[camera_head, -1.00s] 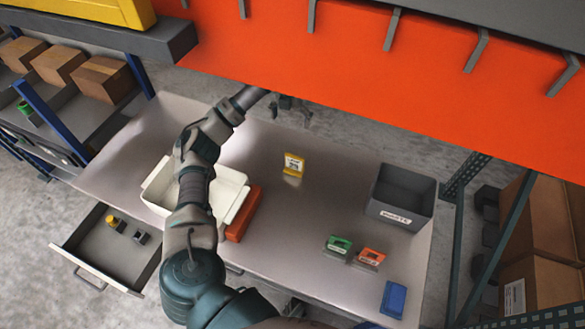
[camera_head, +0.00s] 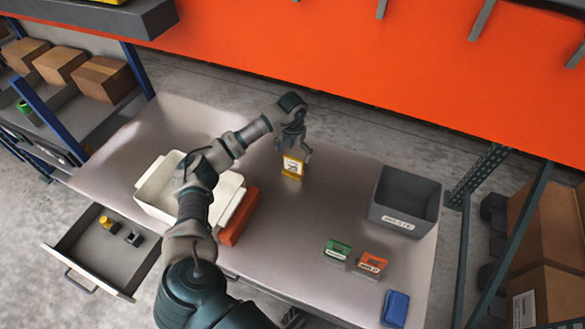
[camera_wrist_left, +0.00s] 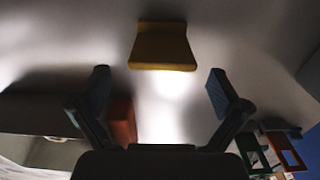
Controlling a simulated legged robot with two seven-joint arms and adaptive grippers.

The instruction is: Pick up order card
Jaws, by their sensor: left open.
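A yellow holder with a white printed card (camera_head: 292,166) stands upright on the grey table; its print is too small to read. My left gripper (camera_head: 294,148) is over and just behind it, pointing down. In the left wrist view, the yellow holder (camera_wrist_left: 162,46) lies beyond the two spread fingers (camera_wrist_left: 162,85), with nothing between them. I cannot tell whether a finger touches the holder. A green card holder (camera_head: 338,249) and an orange card holder (camera_head: 371,263) stand nearer the front right. My right gripper is out of view.
A white tray (camera_head: 151,187) and an orange-red block (camera_head: 239,216) are at the left, under and beside my arm. A grey labelled bin (camera_head: 407,222) stands at the right. A blue item (camera_head: 396,308) lies at the front right. An open drawer (camera_head: 98,258) juts out at the left.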

